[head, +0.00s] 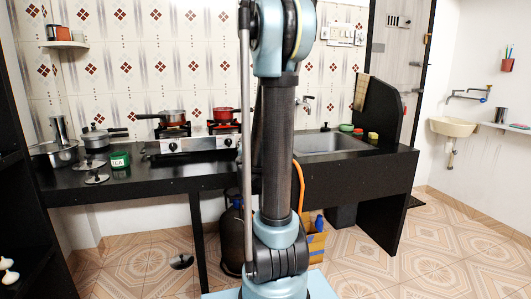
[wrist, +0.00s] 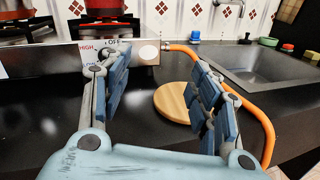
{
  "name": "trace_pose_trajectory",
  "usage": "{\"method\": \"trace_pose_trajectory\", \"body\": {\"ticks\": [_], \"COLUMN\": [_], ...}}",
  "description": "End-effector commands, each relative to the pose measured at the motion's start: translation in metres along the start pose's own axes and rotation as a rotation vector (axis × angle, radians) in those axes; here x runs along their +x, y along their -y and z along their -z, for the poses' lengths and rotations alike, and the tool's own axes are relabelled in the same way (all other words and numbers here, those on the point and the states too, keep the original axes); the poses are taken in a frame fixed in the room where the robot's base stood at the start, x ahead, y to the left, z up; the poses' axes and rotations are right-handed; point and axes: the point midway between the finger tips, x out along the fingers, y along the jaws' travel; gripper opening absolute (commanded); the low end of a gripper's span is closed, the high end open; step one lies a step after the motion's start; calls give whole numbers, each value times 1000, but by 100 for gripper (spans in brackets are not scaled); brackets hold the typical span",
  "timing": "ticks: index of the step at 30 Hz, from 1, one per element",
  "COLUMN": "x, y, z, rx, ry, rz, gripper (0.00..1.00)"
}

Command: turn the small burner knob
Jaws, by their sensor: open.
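The stove (head: 200,144) stands on the counter and has two front knobs in the head view, a left knob (head: 172,147) and a right knob (head: 229,142). I cannot tell which serves the small burner. In the wrist view the stove's front panel (wrist: 60,59) shows HIGH and OFF labels at upper left. A dark knob (wrist: 112,50) by these labels is partly hidden behind my left finger. My gripper (wrist: 161,62) is open and empty over the counter, in front of the stove's right end. My arm hides the gripper in the head view.
An orange hose (wrist: 257,109) curves around a round wooden board (wrist: 173,102) on the counter (head: 100,188). The sink (head: 325,143) is to the right. A grey pan (head: 172,117) and a red pot (head: 222,114) sit on the burners.

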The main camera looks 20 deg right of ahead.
Motion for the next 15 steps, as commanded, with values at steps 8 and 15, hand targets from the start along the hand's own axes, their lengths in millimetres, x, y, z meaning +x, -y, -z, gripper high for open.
{"method": "trace_pose_trajectory", "body": {"ticks": [8, 15], "x": [-14, -29], "y": [27, 49], "z": [-10, -11], "rx": [258, 475], "ry": [-11, -21], "rz": [110, 210], "gripper": [57, 57]}}
